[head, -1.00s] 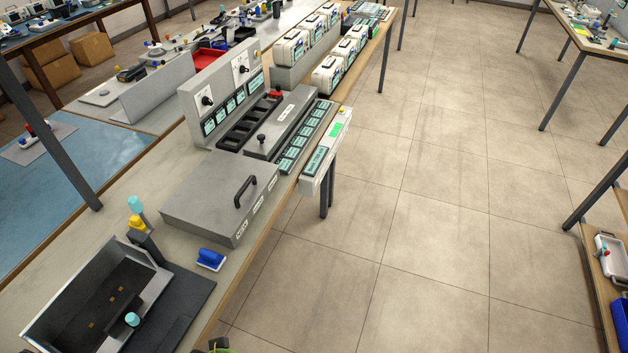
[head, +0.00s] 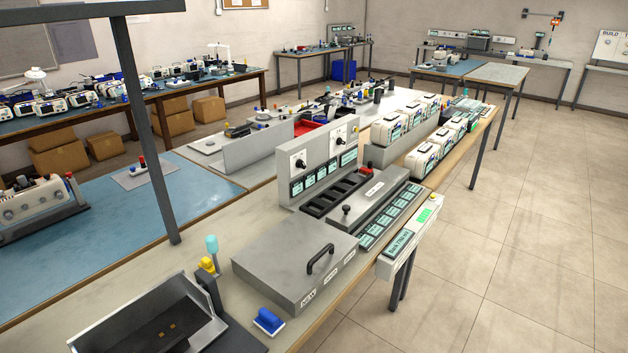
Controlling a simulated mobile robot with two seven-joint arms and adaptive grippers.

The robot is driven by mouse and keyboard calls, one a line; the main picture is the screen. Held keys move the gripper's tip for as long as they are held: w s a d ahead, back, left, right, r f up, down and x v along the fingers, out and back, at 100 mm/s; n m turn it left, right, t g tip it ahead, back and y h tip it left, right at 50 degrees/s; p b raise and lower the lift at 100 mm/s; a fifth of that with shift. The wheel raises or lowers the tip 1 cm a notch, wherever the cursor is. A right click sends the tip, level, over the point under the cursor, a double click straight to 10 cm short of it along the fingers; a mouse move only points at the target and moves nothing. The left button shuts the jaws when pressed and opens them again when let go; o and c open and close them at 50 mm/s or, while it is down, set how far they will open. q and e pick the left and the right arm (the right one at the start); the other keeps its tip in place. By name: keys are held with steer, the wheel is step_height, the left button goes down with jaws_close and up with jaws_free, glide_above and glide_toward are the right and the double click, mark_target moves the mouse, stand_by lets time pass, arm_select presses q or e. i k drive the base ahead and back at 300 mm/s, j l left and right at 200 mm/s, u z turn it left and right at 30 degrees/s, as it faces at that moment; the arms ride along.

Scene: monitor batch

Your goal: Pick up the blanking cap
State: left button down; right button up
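I cannot tell for certain which item is the blanking cap. A small blue piece (head: 268,321) lies on the near bench beside the grey lidded box (head: 297,262). A pale cyan-topped piece (head: 211,245) and a yellow-topped piece (head: 206,264) stand on a dark holder behind the open grey case (head: 150,325), whose lower part is cut off by the frame. Neither of my grippers is in view.
A test panel with knobs (head: 320,165), a slotted black tray (head: 335,193) and a row of small displays (head: 390,216) stand farther along the bench. White monitors (head: 436,155) are beyond. Open tiled floor (head: 530,250) lies to the right.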

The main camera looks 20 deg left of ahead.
mark_target(206, 263)
steer(key=u, duration=1.4)
